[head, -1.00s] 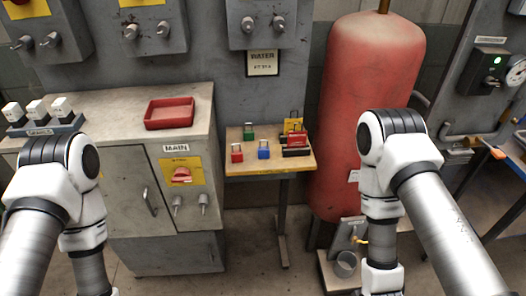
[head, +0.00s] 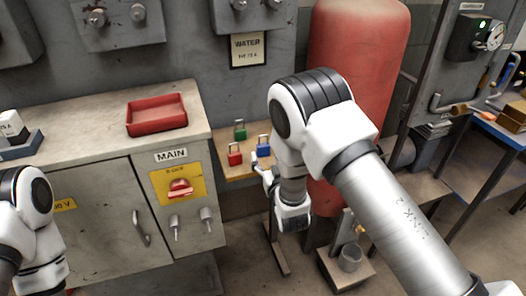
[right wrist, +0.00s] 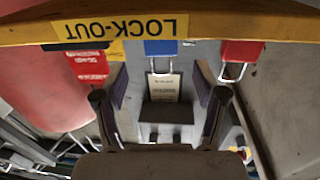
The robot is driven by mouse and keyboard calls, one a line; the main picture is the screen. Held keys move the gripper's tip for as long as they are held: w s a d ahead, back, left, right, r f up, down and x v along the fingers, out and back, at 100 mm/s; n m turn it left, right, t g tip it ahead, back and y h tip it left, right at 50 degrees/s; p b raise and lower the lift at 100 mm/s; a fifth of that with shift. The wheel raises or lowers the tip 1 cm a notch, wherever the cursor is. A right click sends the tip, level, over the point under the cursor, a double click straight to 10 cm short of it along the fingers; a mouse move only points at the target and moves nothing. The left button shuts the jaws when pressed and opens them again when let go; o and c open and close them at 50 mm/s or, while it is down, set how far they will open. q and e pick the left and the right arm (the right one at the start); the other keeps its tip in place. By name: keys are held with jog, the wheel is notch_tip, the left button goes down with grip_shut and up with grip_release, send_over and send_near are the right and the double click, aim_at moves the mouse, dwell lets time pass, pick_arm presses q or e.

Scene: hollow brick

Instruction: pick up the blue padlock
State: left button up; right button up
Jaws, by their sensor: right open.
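The blue padlock (head: 263,146) stands on the small wooden table (head: 234,168), just right of a red padlock (head: 235,154) and in front of a green one (head: 239,130). My right arm reaches in front of the table and hides its right part. In the right wrist view, which is upside down, the blue padlock (right wrist: 160,47) shows its shackle and lies beyond the gap between the fingers. My right gripper (right wrist: 160,97) is open and empty, apart from the padlock. My left gripper is out of view.
In the right wrist view the red padlock (right wrist: 241,52) is close on one side, and a red lock-out tag (right wrist: 88,66) is on the other. The grey cabinet (head: 100,190) with a red tray (head: 157,115) stands left. The red tank (head: 362,45) is behind my right arm.

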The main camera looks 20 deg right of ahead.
aim_at(264, 145)
jog(key=w+p, duration=0.1)
jog(key=w, duration=0.4)
jog(key=shift+a, duration=0.1)
jog(key=shift+w+d, duration=0.2)
jog(key=shift+d, duration=0.05)
jog(key=shift+a, duration=0.1)
jog(key=c, duration=1.3)
jog(key=shift+r+p, duration=0.3)
jog(key=shift+p, duration=0.05)
notch_tip(264, 145, up, 3)
jog(key=shift+r+p, duration=0.1)
jog(key=shift+p, duration=0.9)
jog(key=s+p, duration=0.1)
jog(key=s, duration=0.4)
jog(key=s+p, duration=0.1)
jog(key=s, duration=0.4)
jog(key=s+r+p, duration=0.1)
jog(key=s, duration=0.5)
jog(key=shift+a, duration=0.4)
